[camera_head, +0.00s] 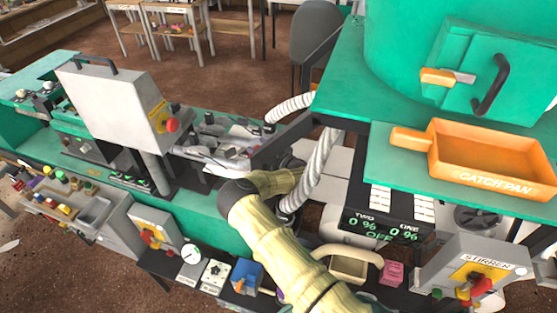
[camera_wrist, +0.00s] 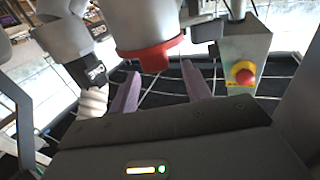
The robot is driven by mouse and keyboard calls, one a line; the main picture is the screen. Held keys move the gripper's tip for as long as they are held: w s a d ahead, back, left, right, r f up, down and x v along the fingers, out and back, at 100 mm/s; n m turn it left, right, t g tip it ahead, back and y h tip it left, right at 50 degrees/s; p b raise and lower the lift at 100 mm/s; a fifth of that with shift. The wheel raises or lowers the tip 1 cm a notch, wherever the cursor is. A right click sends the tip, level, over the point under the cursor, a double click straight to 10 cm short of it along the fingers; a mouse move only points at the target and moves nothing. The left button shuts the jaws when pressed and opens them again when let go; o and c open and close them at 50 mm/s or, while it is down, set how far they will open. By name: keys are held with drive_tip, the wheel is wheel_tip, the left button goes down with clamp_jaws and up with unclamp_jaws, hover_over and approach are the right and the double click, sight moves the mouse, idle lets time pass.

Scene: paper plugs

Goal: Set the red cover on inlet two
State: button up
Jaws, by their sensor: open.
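In the wrist view, the red cover (camera_wrist: 150,53) sits across the lower end of a wide grey cylinder (camera_wrist: 145,22), with a tab hanging from its edge. My gripper (camera_wrist: 160,70) is open, its two purple fingers apart. The cover's tab shows between and just beyond the fingertips; I cannot tell whether they touch. A second grey pipe (camera_wrist: 68,40) at the left ends in a black part (camera_wrist: 94,73) with small white lettering that I cannot read surely. In the head view my gripper and the red cover are hidden, and no inlet can be made out.
A grey box with a red button (camera_wrist: 244,74) stands right of the cylinder. In the head view, a display (camera_head: 385,225) reads TWO 0 % and ONE 0 %. An orange catch pan (camera_head: 490,165) rests on the green shelf. White ribbed hoses (camera_head: 322,165) run near my arm.

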drive_tip(key=b+v, duration=0.3)
drive_tip(key=v, duration=0.6)
drive_tip(key=shift+s+d, duration=0.15)
